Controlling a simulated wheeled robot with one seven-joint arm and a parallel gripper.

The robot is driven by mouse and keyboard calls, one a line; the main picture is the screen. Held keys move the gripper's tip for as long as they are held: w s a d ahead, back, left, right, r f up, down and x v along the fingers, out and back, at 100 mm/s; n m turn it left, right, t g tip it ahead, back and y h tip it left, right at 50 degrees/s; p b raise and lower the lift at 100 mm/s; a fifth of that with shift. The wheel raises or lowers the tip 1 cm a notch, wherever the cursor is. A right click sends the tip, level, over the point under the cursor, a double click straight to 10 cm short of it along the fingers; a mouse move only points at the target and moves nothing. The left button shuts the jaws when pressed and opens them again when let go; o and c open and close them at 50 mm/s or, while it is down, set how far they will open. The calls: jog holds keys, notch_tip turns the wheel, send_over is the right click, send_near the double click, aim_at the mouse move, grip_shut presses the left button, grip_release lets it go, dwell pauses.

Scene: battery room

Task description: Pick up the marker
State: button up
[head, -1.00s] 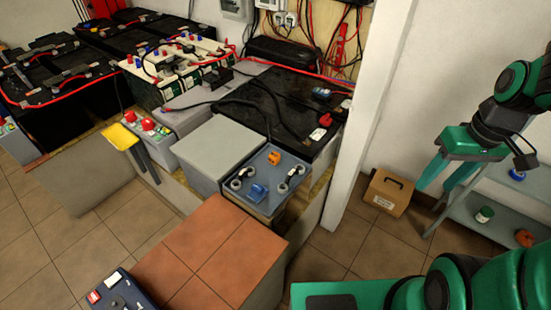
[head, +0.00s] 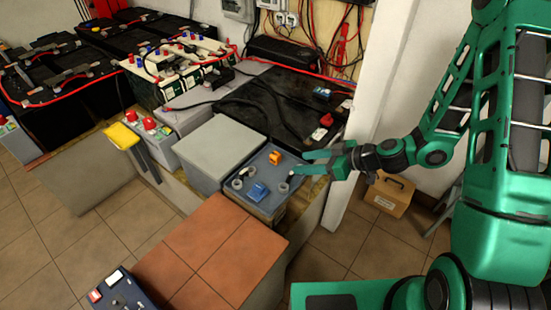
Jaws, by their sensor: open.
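I cannot make out the marker for certain. A grey-blue battery top (head: 262,174) carries an orange piece (head: 274,157), a blue piece (head: 258,191) and round grey fittings (head: 237,184). My gripper (head: 299,163) is at the right edge of this battery top, pointing left. Its two green fingers are apart, with nothing clearly seen between them. A small dark and pale piece (head: 290,177) shows by the lower fingertip. I cannot tell whether they touch. My gripper partly hides the right side of the battery top.
A plain grey box (head: 218,149) stands left of the battery. A large black battery (head: 275,108) with cables lies behind. A white post (head: 372,115) rises behind my wrist. A cardboard box (head: 389,193) sits on the floor. The tiled block (head: 205,245) in front has a clear top.

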aim_at(279, 157)
jog(key=shift+w+a+f+m+t+y, duration=0.3)
jog(key=shift+w+a+f+m+t, duration=0.1)
jog(key=shift+w+a+f+t, duration=0.65)
jog(key=shift+w+f+t, duration=0.15)
jog(key=shift+w+t, duration=0.2)
jog(key=shift+w, duration=0.1)
jog(key=x, duration=0.5)
jog(key=shift+w+a+f, duration=0.1)
jog(key=shift+w, duration=0.1)
jog(key=shift+f+x, duration=0.15)
jog(key=shift+x, duration=1.2)
jog(key=shift+f+x, duration=0.15)
jog(key=shift+x, duration=1.15)
jog(key=c, duration=1.1)
